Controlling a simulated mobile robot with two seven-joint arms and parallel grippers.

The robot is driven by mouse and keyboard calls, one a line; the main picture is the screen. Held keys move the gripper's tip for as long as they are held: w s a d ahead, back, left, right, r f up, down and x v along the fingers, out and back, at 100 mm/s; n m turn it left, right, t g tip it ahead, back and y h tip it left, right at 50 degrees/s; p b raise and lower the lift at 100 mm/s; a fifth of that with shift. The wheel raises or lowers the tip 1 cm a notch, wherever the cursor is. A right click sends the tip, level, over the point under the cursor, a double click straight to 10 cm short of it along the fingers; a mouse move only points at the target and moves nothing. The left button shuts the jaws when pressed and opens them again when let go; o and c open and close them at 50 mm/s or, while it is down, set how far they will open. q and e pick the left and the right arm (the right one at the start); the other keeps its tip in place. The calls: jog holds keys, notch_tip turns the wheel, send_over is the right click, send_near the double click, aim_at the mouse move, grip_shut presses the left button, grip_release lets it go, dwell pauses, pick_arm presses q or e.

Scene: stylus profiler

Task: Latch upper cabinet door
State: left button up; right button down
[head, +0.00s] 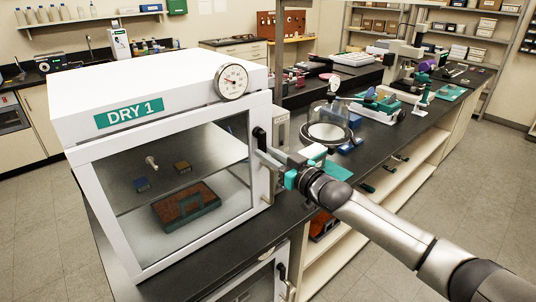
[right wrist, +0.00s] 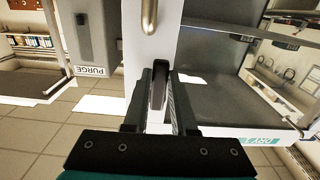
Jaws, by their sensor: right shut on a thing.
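The upper cabinet (head: 160,78) is a white box marked DRY 1, with a glass-fronted door (head: 84,160) that looks closed. The door's black latch handle (head: 259,136) stands upright at its right edge, and it also shows in the right wrist view (right wrist: 159,78). My right gripper (head: 265,158) reaches in from the right. In the right wrist view its two fingers (right wrist: 159,98) lie on both sides of the handle, shut on it. The fingers hide the handle's lower part in the head view. My left gripper is not in view.
A round dial gauge (head: 231,81) sits at the cabinet's top front edge. A grey PURGE box (right wrist: 88,35) is beside the door edge. A lower cabinet door (head: 262,288) is below the black bench. A glass dome instrument (head: 327,130) stands on the bench behind my right gripper.

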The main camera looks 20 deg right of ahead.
jog(key=c, duration=0.7)
grip_release()
jog(key=shift+p+v, duration=0.3)
jog(key=shift+v, duration=7.35)
